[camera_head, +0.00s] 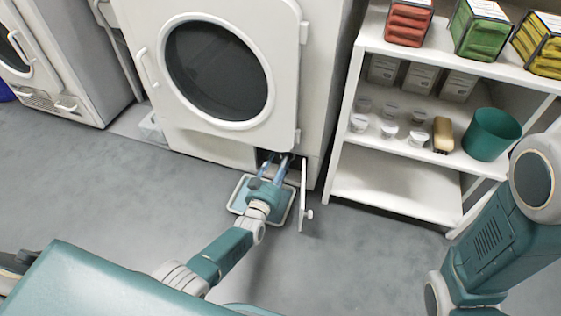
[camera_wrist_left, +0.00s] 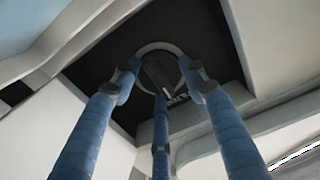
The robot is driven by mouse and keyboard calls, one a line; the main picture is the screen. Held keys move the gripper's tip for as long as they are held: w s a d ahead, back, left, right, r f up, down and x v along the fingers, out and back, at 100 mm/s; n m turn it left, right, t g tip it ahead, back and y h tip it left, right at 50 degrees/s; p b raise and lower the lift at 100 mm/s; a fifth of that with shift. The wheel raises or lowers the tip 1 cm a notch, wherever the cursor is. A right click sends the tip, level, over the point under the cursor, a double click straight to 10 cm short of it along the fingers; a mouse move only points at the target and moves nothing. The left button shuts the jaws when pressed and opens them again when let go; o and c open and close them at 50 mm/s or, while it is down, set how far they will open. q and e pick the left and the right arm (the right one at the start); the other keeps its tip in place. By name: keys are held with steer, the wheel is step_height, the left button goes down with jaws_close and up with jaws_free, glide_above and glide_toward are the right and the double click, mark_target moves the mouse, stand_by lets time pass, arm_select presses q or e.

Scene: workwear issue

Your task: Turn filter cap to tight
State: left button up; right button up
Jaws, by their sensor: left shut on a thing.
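The filter cap (camera_wrist_left: 158,72) is a dark round cap with a pale ring around it, set in a dark recess at the bottom of the white washer (camera_head: 180,125). Light lettering shows on it, too small to read. My left gripper (camera_head: 278,160) reaches into the opening. In the left wrist view its blue fingers (camera_wrist_left: 160,80) are closed around the cap and partly cover it. The cap is hidden behind the gripper in the head view. My right arm stands at the right edge; its gripper is out of view.
A small flap door (camera_head: 303,195) stands open right of the opening. A shallow tray (camera_head: 236,205) lies on the floor under my left wrist. A white shelf (camera_head: 395,185) with jars, a green bucket (camera_head: 491,135) and folded workwear stands right. The grey floor at left is clear.

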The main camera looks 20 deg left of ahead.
arm_select(q)
steer(key=shift+w+a+r, duration=0.2)
steer(key=shift+r, duration=0.3)
steer(key=o, duration=1.2)
steer(key=shift+f, duration=0.1)
steer(key=shift+s+d+f, duration=0.1)
steer(key=shift+d, duration=0.05)
